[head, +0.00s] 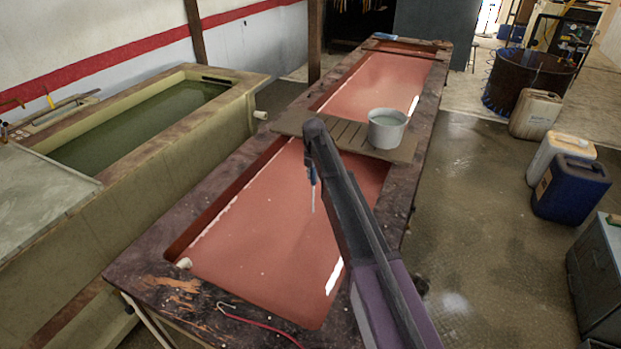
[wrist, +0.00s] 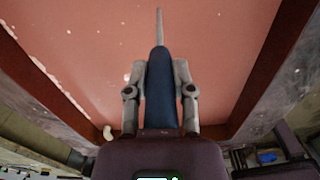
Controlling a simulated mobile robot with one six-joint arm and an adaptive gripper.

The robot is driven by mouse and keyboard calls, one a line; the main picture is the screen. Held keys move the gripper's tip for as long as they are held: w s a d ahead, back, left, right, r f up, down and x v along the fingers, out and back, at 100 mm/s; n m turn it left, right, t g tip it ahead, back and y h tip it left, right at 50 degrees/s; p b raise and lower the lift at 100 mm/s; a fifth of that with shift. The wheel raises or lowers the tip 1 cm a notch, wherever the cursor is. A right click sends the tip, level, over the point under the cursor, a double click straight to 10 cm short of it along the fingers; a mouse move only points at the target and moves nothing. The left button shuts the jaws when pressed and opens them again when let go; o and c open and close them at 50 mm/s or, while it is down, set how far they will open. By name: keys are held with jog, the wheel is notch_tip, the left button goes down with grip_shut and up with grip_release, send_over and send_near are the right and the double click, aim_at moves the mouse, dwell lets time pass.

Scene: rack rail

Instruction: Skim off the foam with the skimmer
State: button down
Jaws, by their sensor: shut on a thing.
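The skimmer's thin grey shaft (wrist: 159,26) points away from my gripper in the wrist view and downward in the head view. The skimmer's head is not visible, and I cannot tell whether the tip touches the liquid. Pale foam (head: 217,222) lines the left edge of the liquid. Whitish flecks (wrist: 55,80) also show on the liquid in the wrist view.
A grey pot (head: 387,129) stands on a slatted board (head: 345,134) across the tank (head: 150,262). A green-water tank (head: 225,128) is at left. Canisters (head: 571,190) stand on the floor at right. A red cable (head: 262,323) lies on the near rim.

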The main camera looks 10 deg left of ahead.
jog(key=shift+w+d, duration=1.7)
jog(key=shift+d, duration=0.1)
jog(key=shift+r, duration=0.15)
notch_tip(320, 180, up, 14)
jog(key=p, duration=1.4)
dwell(2.8)
